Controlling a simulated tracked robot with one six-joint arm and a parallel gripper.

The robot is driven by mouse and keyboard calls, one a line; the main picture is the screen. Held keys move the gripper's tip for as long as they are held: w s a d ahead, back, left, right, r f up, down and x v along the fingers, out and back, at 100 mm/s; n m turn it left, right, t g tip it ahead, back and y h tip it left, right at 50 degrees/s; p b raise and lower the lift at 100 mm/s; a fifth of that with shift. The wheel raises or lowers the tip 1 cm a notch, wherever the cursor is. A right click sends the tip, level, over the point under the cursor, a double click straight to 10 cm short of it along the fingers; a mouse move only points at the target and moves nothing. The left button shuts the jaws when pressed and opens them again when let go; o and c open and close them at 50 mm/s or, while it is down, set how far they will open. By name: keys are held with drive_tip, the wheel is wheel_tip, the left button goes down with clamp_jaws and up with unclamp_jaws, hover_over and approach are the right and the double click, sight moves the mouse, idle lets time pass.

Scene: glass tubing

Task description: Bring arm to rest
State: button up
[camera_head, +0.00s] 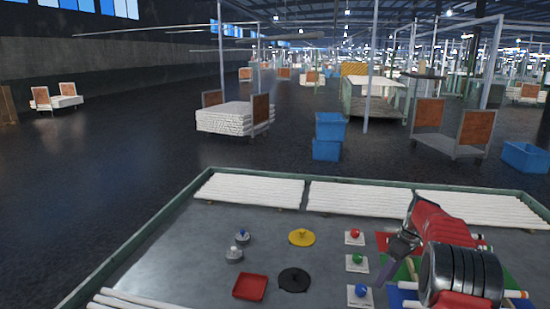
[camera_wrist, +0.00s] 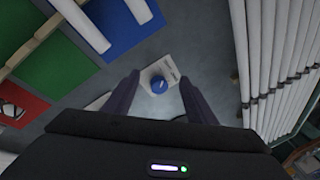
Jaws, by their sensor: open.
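My gripper (camera_head: 388,270) is at the lower right of the head view, over the right part of the grey table (camera_head: 190,270). In the wrist view my gripper (camera_wrist: 158,95) has its two dark fingers apart, with nothing held between them. A blue ball or knob on a white plate (camera_wrist: 159,84) shows below, between the fingers, apart from them. In the head view the blue knob (camera_head: 361,291) is the nearest in a column, with a green knob (camera_head: 357,259) and a red knob (camera_head: 354,233) behind it. My red and black arm hides part of the table's right side.
White tubes (camera_head: 250,189) lie along the table's back edge and front left. Coloured mats (camera_wrist: 111,25) lie near my gripper.

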drive_tip(key=s+a+r+m+t+h, duration=0.1)
drive_tip(key=s+a+r, duration=0.5)
drive_tip(key=s, duration=0.7)
drive_tip(key=s+a+r+m+t+h, duration=0.1)
drive_tip(key=s+a+r+m+t, duration=0.2)
drive_tip(key=s+a+r, duration=0.4)
drive_tip(key=s+a+r+m+t+h, duration=0.1)
drive_tip(key=s+a+r+m, duration=0.2)
drive_tip(key=s, duration=1.6)
drive_tip(key=shift+s+a+r+m+t, duration=0.2)
drive_tip(key=shift+a+r+m+t, duration=0.2)
drive_tip(key=shift+a+r, duration=1.85)
drive_tip(key=shift+a+f, duration=0.2)
drive_tip(key=shift+f, duration=0.05)
drive_tip(key=shift+c, duration=0.5)
